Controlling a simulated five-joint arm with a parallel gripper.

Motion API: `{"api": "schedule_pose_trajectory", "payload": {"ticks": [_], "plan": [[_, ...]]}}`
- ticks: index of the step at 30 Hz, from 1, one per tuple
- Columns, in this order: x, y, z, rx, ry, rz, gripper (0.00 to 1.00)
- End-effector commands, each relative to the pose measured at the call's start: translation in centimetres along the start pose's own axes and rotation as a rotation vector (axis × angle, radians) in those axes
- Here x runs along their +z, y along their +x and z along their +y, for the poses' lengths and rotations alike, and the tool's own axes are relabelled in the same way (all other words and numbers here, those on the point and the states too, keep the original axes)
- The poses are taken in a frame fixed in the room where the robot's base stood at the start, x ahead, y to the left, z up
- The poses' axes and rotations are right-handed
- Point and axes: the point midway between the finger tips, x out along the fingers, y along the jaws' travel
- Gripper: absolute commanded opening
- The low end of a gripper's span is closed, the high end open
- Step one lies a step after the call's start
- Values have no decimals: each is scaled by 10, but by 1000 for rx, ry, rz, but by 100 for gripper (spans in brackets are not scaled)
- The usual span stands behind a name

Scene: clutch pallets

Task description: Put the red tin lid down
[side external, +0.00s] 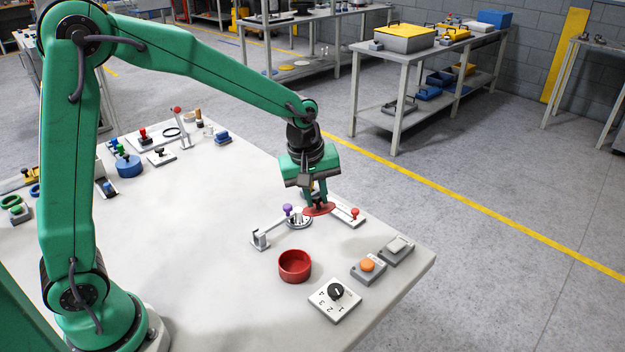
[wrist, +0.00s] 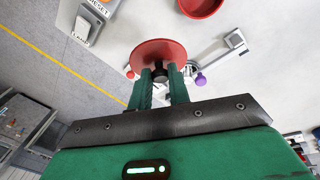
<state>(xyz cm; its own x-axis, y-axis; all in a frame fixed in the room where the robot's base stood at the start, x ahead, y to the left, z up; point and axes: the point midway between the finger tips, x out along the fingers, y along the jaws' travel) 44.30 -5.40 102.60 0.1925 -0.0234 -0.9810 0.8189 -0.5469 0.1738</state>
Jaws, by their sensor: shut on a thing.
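My gripper (side external: 318,198) is shut on the dark knob of the red tin lid (side external: 319,210) and holds the lid above the table, near a purple-knobbed lever. In the wrist view, the lid (wrist: 158,53) shows as a red disc beyond the two green fingers of my gripper (wrist: 160,82). The red tin (side external: 294,266) stands open on the table, in front of the lid and a little to its left in the side view. Its rim also shows at the top of the wrist view (wrist: 202,6). The lid and tin are apart.
The purple-knobbed lever (side external: 287,210) and a red-knobbed slider (side external: 354,214) are close to the lid. A numbered dial (side external: 335,298), an orange button (side external: 367,266) and a grey switch (side external: 397,249) stand right of the tin. The table left of the tin is clear.

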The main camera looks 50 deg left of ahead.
Motion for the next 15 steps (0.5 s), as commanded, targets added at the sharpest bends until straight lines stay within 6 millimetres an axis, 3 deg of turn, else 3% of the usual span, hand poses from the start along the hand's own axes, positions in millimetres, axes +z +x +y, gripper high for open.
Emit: {"api": "schedule_pose_trajectory", "payload": {"ticks": [6, 15], "plan": [[-41, -6, -52, -12, -197, 24, 0], [-62, -10, -89, -21, -334, 41, 0]]}}
